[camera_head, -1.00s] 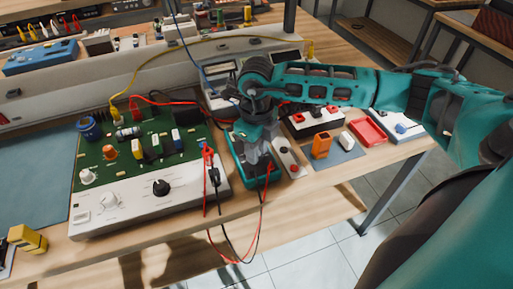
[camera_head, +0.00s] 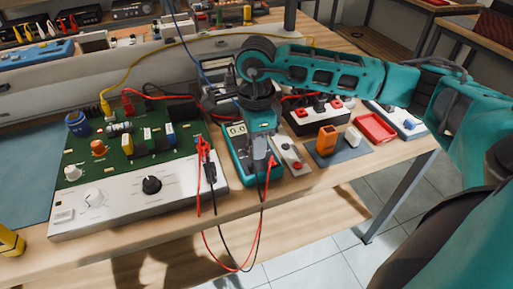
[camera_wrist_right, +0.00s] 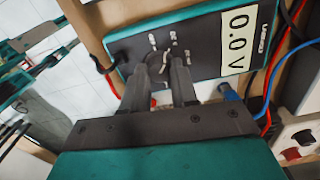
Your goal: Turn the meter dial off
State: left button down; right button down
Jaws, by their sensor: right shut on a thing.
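The meter (camera_head: 240,168) is a teal and dark handheld multimeter lying on the workbench, right of the green circuit board. In the right wrist view the meter (camera_wrist_right: 205,52) shows a pale display (camera_wrist_right: 239,39) reading 0.0 V, with white marks around its dial. My right gripper (camera_head: 259,165) is over the dial end of the meter. In the right wrist view my right gripper (camera_wrist_right: 164,68) has its two dark fingers shut on the dial, which they mostly hide. My left gripper is out of view.
The circuit board (camera_head: 118,170) with knobs stands left of the meter. Red and black leads (camera_head: 240,262) loop over the bench's front edge. A small switch box (camera_head: 290,156), an orange block (camera_head: 327,139) and a red tray (camera_head: 375,128) are to the right.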

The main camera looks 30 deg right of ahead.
jog(key=shift+f+n+b, duration=0.15)
jog(key=shift+n+b, duration=0.15)
jog(key=shift+n, duration=0.2)
jog(key=shift+n+b, duration=0.6)
jog(key=shift+n, duration=0.4)
jog(key=n+b, duration=0.1)
jog(key=n, duration=0.2)
jog(key=shift+b, duration=0.4)
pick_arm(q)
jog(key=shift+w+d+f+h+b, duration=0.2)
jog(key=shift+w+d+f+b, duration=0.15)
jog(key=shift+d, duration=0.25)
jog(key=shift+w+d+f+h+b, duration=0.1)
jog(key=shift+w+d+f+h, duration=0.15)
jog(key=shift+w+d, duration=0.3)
pick_arm(e)
jog(key=shift+n, duration=0.8)
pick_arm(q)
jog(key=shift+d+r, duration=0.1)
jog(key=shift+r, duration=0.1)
pick_arm(e)
jog(key=shift+r, duration=0.2)
jog(key=c, duration=1.2)
grip_release()
jog(key=shift+o, duration=1.4)
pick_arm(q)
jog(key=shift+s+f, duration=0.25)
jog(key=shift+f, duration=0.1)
pick_arm(e)
jog(key=shift+o, duration=0.3)
